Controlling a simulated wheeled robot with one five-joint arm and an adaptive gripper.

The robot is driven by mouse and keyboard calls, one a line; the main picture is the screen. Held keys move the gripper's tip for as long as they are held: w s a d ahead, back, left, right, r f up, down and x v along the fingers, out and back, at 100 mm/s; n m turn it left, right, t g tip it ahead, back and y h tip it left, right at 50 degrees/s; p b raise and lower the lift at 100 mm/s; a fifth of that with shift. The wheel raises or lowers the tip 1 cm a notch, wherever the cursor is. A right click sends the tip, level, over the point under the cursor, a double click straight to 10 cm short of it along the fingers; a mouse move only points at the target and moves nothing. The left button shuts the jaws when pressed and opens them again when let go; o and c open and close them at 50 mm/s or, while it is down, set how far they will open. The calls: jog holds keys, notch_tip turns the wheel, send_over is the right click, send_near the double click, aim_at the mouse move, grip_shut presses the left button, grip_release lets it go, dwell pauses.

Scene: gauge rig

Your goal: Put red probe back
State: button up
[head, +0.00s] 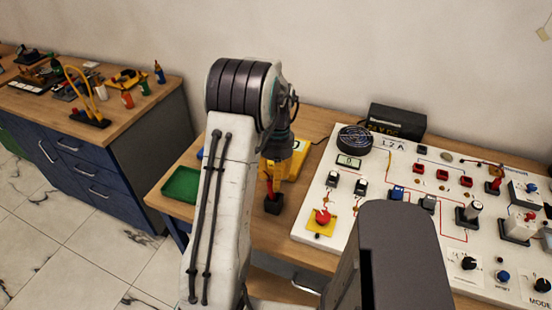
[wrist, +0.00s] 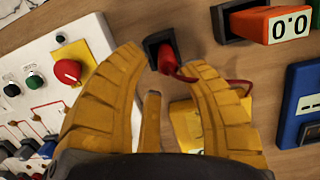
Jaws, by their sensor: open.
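The red probe (wrist: 167,59) stands in a small black square holder (wrist: 152,40) in the wrist view, with a red lead curving off to the right. In the head view the red probe (head: 269,188) shows upright in the black holder (head: 272,205) on the wooden bench. My gripper (wrist: 165,62) is open, its two yellow fingers spread to either side of the probe with visible gaps. In the head view my wrist hangs just above the probe and partly hides the area. Whether the probe is fully seated I cannot tell.
A yellow meter (wrist: 186,126) lies close by, partly behind a finger. A white gauge panel (head: 335,180) with a red knob (head: 322,216) stands to the right in the head view. A green tray (head: 182,184) sits left. An orange-faced display (wrist: 268,24) is near the holder.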

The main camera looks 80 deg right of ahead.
notch_tip(320, 180, up, 8)
jog(key=d+b, duration=0.1)
jog(key=b, duration=0.2)
jog(key=shift+d, duration=0.15)
jog(key=w+a+r+n+h, duration=0.1)
jog(key=w+a+r+n, duration=0.15)
jog(key=w+a, duration=0.45)
jog(key=w+a+r+n+h, duration=0.1)
jog(key=w+a+n, duration=0.35)
jog(key=w, duration=0.35)
jog(key=w+a+r+n+h, duration=0.1)
jog(key=w+a+r+n, duration=0.15)
jog(key=w+a, duration=0.45)
jog(key=a+f+n+t, duration=0.2)
jog(key=a+n, duration=0.4)
jog(key=a, duration=0.5)
jog(key=s+a+f+n+t+y, duration=0.1)
jog(key=a+n, duration=0.4)
jog(key=a, duration=0.7)
jog(key=shift+a+f+n+t, duration=0.25)
jog(key=shift+f+n+t, duration=0.1)
jog(key=shift+t, duration=0.05)
jog(key=shift+d, duration=0.15)
